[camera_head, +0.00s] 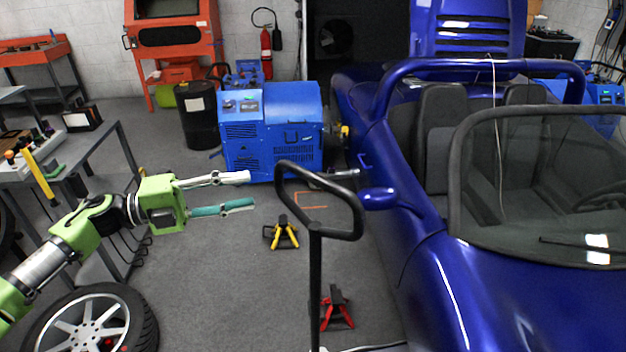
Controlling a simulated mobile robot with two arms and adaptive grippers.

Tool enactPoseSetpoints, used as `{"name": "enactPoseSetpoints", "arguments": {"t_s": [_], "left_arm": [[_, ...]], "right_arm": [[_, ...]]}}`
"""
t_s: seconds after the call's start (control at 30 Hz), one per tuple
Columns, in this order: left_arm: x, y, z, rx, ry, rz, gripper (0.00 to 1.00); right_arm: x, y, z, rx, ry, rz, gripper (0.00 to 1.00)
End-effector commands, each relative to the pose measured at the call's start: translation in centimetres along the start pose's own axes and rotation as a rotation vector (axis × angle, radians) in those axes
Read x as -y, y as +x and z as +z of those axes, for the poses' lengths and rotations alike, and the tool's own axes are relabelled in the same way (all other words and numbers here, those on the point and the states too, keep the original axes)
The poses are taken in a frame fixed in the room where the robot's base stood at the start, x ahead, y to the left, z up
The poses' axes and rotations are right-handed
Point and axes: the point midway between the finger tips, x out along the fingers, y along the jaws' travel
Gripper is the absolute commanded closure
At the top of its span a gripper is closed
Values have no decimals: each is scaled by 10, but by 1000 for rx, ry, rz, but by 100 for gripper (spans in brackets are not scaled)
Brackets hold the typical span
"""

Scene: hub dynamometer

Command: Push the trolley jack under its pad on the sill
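A black loop handle (320,200) on an upright pole stands beside the blue car (440,290). It looks like the trolley jack's handle; the pole's foot runs out of the bottom of the view, so the jack's body is not seen. The car's sill and its pad cannot be made out. My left gripper (251,190) comes in from the left, one finger pale and one teal. It is open and empty, pointing right, a short way left of the handle and apart from it. My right gripper is not in view.
A yellow stand (283,235) and a red stand (336,310) are on the floor near the handle. A blue machine (272,130) stands behind at the car's wheel. A loose wheel (95,322) lies at lower left, below a grey bench (95,150).

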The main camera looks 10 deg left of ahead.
Motion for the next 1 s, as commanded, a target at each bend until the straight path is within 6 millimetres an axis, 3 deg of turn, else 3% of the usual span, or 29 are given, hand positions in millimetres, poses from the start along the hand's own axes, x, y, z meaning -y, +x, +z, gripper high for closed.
{"name": "enactPoseSetpoints", "arguments": {"t_s": [0.17,0.47,0.7,1.0], "left_arm": [[6,15,-5,-17,13,5,64],[9,85,-6,-16,10,1,64],[5,136,-5,-13,10,3,64],[2,161,-4,-10,10,5,64]], "right_arm": [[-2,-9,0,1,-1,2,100],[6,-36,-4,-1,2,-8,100],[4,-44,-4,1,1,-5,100],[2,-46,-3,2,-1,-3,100]]}}
